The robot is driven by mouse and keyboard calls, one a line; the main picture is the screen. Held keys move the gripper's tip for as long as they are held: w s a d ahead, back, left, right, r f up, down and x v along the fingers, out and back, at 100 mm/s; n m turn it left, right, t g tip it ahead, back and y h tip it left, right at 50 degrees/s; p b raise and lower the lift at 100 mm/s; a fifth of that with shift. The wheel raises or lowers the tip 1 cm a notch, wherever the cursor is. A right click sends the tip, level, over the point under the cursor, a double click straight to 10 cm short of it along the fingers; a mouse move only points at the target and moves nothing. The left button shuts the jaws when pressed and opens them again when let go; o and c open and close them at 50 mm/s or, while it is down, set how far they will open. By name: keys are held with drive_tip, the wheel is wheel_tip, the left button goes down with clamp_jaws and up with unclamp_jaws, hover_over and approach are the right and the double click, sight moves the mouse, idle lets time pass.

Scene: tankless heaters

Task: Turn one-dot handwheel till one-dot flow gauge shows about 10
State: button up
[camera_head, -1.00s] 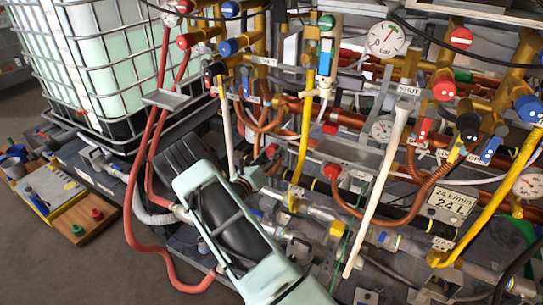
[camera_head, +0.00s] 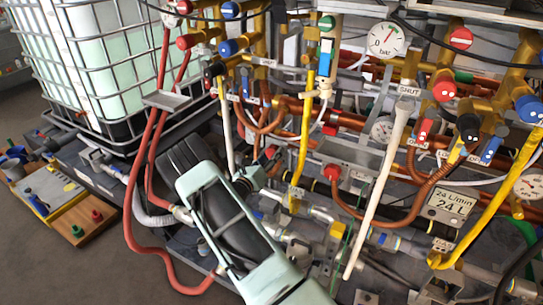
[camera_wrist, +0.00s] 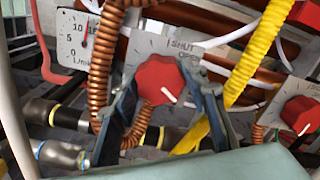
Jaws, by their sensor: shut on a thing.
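In the wrist view a red handwheel (camera_wrist: 158,76) with a white pointer line stands in front of a grey plate marked SHUT and OPEN. My gripper (camera_wrist: 168,108) is shut on this handwheel, with one dark finger on each side. The pointer line slants down to the right. I cannot make out dot marks.
A second red handwheel (camera_wrist: 302,112) is at the right of the wrist view. A coiled copper pipe (camera_wrist: 103,65) and a yellow hose (camera_wrist: 248,62) pass close to my fingers. Dense pipes and a white-panelled tank (camera_head: 100,70) surround my arm in the head view.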

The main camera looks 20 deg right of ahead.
drive_tip(key=m+b, duration=0.2)
drive_tip(key=m, duration=0.4)
drive_tip(key=m+b, duration=0.2)
drive_tip(key=m, duration=0.3)
drive_tip(key=shift+m, duration=0.3)
idle(0.3)
drive_tip(key=o, duration=0.9)
drive_tip(key=shift+a, duration=0.1)
drive_tip(key=v, duration=1.2)
